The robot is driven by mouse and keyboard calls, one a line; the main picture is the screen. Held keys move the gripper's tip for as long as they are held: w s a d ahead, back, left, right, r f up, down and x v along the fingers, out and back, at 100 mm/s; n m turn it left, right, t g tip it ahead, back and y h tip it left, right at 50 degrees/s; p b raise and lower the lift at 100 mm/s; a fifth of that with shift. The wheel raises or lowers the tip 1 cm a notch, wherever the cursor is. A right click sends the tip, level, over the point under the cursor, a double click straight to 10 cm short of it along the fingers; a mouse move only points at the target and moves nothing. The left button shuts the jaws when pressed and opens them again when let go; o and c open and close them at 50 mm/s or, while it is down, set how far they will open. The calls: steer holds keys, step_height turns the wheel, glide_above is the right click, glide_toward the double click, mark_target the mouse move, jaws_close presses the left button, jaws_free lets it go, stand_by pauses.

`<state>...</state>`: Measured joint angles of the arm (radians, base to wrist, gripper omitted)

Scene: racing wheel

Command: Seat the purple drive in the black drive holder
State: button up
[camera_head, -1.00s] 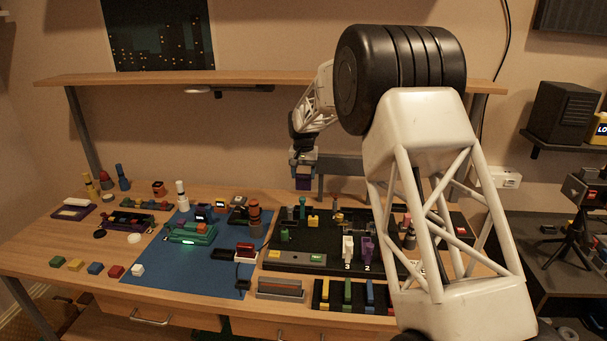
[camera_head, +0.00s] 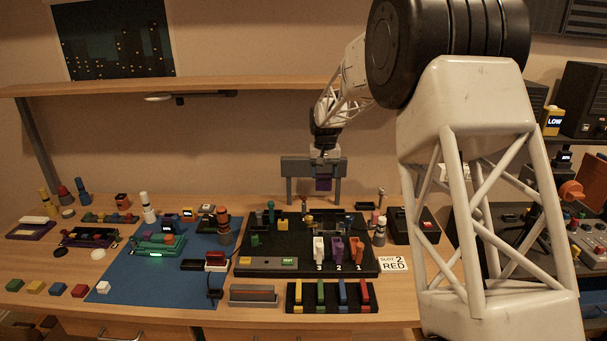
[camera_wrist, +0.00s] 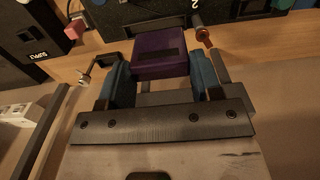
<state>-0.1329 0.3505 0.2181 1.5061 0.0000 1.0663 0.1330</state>
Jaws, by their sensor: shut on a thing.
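A low black block (camera_head: 194,265) on the blue mat, beside a red one, may be the black drive holder; I cannot tell for sure. The drive is well apart from it.
A black board (camera_head: 275,267) with several pegs and numbered white and purple pieces covers the bench middle. A "SLOT 2 RED" card (camera_head: 393,264) lies at its right. The grey frame (camera_head: 300,167) stands behind. The blue mat (camera_head: 140,287) has bare room at its front left.

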steer(key=s+d, duration=0.2)
steer(key=d, duration=0.2)
steer(key=s+a+f, duration=0.2)
steer(key=s+a, duration=0.4)
steer(key=a, duration=0.9)
steer(key=s+a+f, duration=0.3)
steer(key=s+a, duration=0.3)
steer(key=a, duration=0.9)
steer(key=s+a+f, duration=0.3)
steer(key=s+a, duration=0.3)
steer(key=a, duration=1)
steer(key=shift+f, duration=0.15)
steer(key=shift+f, duration=2.8)
steer(key=shift+f, duration=1.4)
